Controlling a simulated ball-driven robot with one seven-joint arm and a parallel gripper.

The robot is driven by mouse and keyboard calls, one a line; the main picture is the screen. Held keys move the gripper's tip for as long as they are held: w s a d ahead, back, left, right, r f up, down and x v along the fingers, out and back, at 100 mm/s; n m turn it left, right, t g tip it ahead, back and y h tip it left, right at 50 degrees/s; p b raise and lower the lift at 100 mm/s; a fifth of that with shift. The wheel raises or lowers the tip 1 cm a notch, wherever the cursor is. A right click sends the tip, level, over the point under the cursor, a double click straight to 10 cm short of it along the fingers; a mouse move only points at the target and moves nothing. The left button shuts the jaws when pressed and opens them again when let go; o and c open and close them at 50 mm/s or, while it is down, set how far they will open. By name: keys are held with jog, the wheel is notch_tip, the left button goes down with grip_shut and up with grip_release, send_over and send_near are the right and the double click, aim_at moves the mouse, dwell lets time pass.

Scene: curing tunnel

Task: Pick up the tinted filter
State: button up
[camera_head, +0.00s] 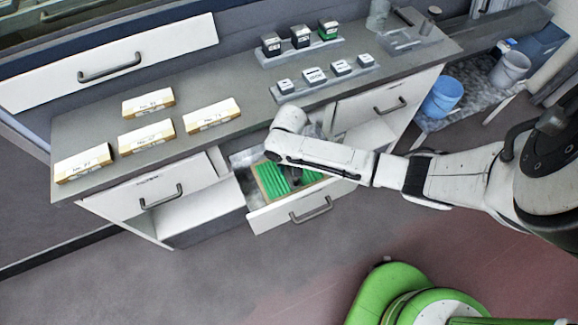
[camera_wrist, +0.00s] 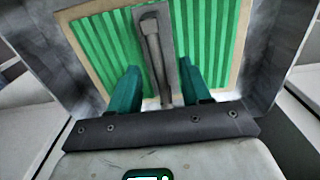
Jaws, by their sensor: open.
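In the wrist view, a flat grey, dark-looking plate (camera_wrist: 186,60) with a long grey bar or handle (camera_wrist: 152,45) lies over a green ribbed insert (camera_wrist: 100,45). It may be the tinted filter; I cannot tell for sure. My gripper (camera_wrist: 160,72) is open, with one teal finger on each side of the bar. I cannot tell whether the fingers touch it. In the head view my arm reaches into an open drawer (camera_head: 280,218) holding the green insert (camera_head: 272,182). My wrist hides most of the plate there.
Drawer walls surround the insert closely. Above, the grey counter (camera_head: 235,155) bears several cream boxes (camera_head: 148,103), a row of dark-bodied blocks (camera_head: 301,37) and a row of small white-topped blocks (camera_head: 314,76). Another drawer (camera_head: 150,190) stands left. Blue bucket (camera_head: 443,97) sits right.

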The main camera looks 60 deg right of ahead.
aim_at(289, 166)
grip_shut()
dwell(1.0)
dwell(0.4)
notch_tip(289, 166, up, 5)
jog(key=p, duration=0.4)
jog(key=shift+r, duration=0.1)
